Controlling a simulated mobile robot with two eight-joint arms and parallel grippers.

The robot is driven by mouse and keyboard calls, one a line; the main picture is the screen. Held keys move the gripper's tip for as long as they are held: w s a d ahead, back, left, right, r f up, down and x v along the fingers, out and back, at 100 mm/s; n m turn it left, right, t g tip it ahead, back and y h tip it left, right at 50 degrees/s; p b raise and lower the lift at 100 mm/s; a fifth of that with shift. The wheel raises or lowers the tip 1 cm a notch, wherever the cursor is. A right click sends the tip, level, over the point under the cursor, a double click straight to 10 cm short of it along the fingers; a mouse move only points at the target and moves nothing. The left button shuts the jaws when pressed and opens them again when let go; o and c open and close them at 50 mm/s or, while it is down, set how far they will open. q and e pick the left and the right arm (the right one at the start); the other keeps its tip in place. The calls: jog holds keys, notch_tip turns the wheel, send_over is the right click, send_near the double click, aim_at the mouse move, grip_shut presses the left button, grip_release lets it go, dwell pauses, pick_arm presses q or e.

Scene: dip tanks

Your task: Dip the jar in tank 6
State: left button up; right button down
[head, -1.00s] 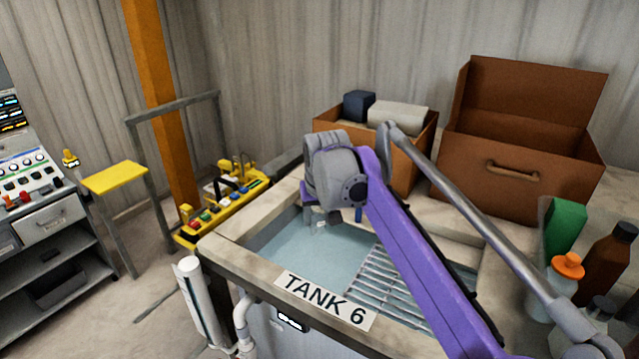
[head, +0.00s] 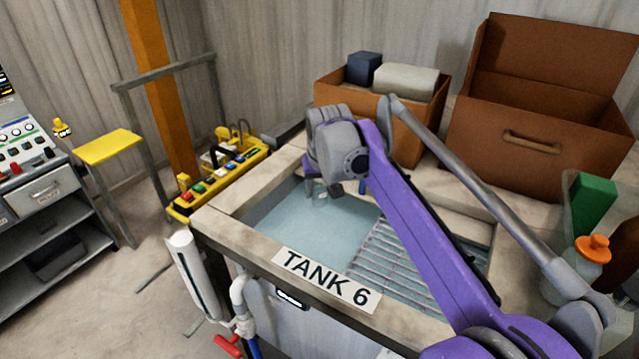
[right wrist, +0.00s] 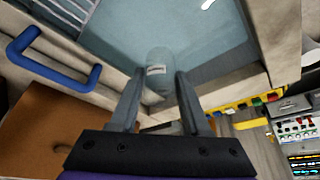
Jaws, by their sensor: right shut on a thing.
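Tank 6 (head: 250,240) is an open, pale stone-rimmed basin of blue-grey liquid with a "TANK 6" label (head: 327,278) on its front rim. My right gripper (head: 335,190) hangs over its far left part, pointing down. In the right wrist view, my right gripper (right wrist: 157,92) is shut on a clear, greyish jar (right wrist: 158,57) with a small white label. The jar shows against the liquid; I cannot tell whether it touches it. In the head view my arm and gripper mostly hide the jar. My left gripper is not in view.
A metal grate (head: 400,270) covers the tank's right part. Behind stand an open brown box (head: 540,140) and a carton (head: 425,125) holding blocks. Bottles, including an orange-capped one (head: 585,265), stand right. A blue handle (right wrist: 25,50) is near the rim in the wrist view.

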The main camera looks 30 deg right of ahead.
aim_at(320, 205)
notch_tip(320, 205, down, 7)
jog(key=b, duration=0.3)
jog(key=shift+b, duration=0.4)
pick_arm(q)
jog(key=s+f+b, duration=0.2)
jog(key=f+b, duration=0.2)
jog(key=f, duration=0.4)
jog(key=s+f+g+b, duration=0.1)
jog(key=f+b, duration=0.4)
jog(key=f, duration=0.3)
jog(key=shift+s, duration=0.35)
pick_arm(e)
jog(key=shift+f, duration=8.85)
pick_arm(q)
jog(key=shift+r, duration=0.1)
pick_arm(e)
jog(key=shift+r, duration=0.1)
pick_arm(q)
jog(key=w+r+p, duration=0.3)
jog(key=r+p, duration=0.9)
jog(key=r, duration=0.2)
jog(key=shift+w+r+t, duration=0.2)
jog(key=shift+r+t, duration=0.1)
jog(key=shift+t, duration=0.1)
pick_arm(e)
jog(key=shift+r, duration=9.2)
